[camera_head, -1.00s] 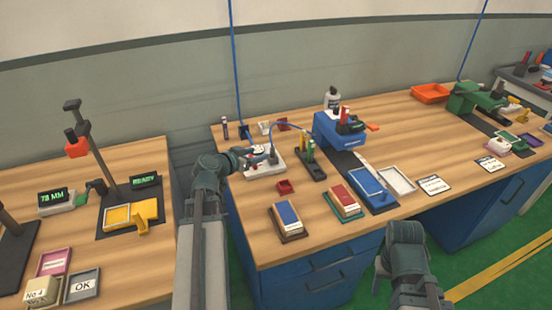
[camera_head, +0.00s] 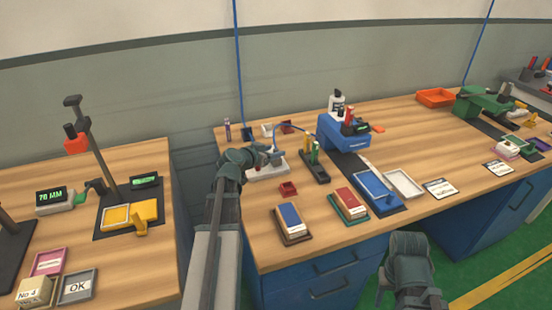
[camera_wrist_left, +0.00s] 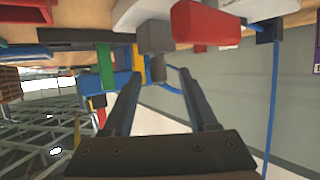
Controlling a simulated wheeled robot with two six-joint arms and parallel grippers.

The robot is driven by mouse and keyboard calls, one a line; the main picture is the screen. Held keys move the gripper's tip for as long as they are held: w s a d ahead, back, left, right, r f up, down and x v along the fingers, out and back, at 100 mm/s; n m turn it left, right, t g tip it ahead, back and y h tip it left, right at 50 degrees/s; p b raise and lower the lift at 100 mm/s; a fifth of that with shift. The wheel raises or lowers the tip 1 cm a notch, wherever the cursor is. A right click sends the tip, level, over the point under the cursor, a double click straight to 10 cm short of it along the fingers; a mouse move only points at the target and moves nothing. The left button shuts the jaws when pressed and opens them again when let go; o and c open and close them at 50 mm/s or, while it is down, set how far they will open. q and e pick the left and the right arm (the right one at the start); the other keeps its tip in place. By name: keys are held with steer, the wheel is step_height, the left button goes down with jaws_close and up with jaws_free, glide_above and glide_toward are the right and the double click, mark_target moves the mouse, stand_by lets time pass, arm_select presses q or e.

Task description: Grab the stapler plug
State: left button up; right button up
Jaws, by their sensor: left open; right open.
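A small grey plug (camera_wrist_left: 157,68) with a stubby round end shows between my left fingertips in the left wrist view, below a grey block (camera_wrist_left: 154,37). A blue cable (camera_wrist_left: 172,86) runs just beside it. In the head view the blue cable (camera_head: 293,127) arches from the white block (camera_head: 268,171) to the blue stapler (camera_head: 343,132). My left gripper (camera_wrist_left: 159,74) is open, its fingers on either side of the plug. I cannot tell whether they touch it. In the head view my left wrist partly hides this spot. My right arm shows at bottom right, its fingers hidden.
A dark holder (camera_head: 316,172) with green and yellow upright pieces stands right of the white block. A red block (camera_wrist_left: 206,24) is close to the fingers in the left wrist view. Bare wood (camera_head: 262,233) lies nearer the front.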

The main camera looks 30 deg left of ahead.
arm_select(q)
steer(key=b+x, duration=0.2)
steer(key=x, duration=0.2)
steer(key=shift+w+f, duration=0.1)
steer(key=shift+f, duration=0.2)
steer(key=shift+w+d+f, duration=0.1)
steer(key=shift+w, duration=0.3)
steer(key=shift+c, duration=0.3)
jaws_close()
